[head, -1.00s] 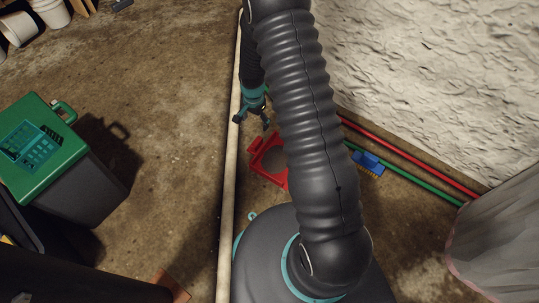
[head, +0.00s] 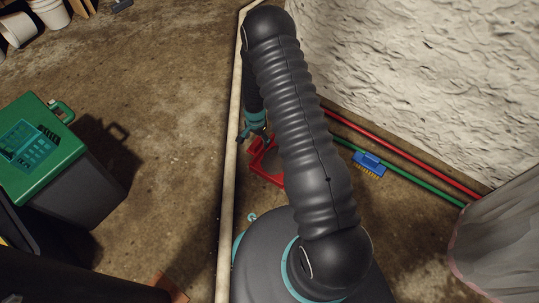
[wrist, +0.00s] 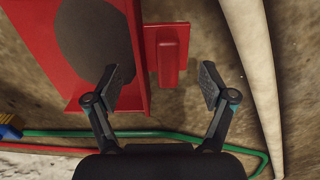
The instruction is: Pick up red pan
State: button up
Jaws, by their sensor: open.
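The red pan (head: 268,178) lies on the floor, partly hidden behind my arm in the head view. In the wrist view the red pan (wrist: 38,50) fills the upper left, with a dark grey area in its middle. Its short red handle (wrist: 168,62) points toward my gripper and lies between the lines of the two fingers, slightly ahead of the tips. My gripper (wrist: 161,86) is open and empty, with one finger over the pan's edge side and the other over bare floor. In the head view my gripper (head: 257,137) is just above the pan's far edge.
A pale beam (head: 229,150) runs along the floor left of the pan. Red (head: 400,150) and green (head: 415,181) poles and a blue brush (head: 368,160) lie by the rough wall. A green-lidded bin (head: 45,140) stands left.

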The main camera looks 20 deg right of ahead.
aim_at(258, 143)
jog(key=f, duration=0.4)
jog(key=shift+w+d+f+b, duration=0.1)
jog(key=shift+d+f+b, duration=0.15)
jog(key=shift+d+b, duration=0.05)
jog(key=c, duration=1.3)
jog(key=shift+r, duration=0.1)
jog(key=shift+c, duration=0.2)
jog(key=shift+r, duration=0.65)
notch_tip(258, 143, up, 3)
jog(key=shift+r+p, duration=0.1)
jog(key=shift+p, duration=0.35)
jog(key=s+d+r, duration=0.2)
jog(key=d+r, duration=0.1)
jog(key=d, duration=0.2)
jog(key=s+d+r+p, duration=0.1)
jog(key=s+d+r, duration=0.1)
jog(key=d, duration=0.4)
jog(key=shift+r, duration=0.7)
jog(key=shift+s, duration=0.1)
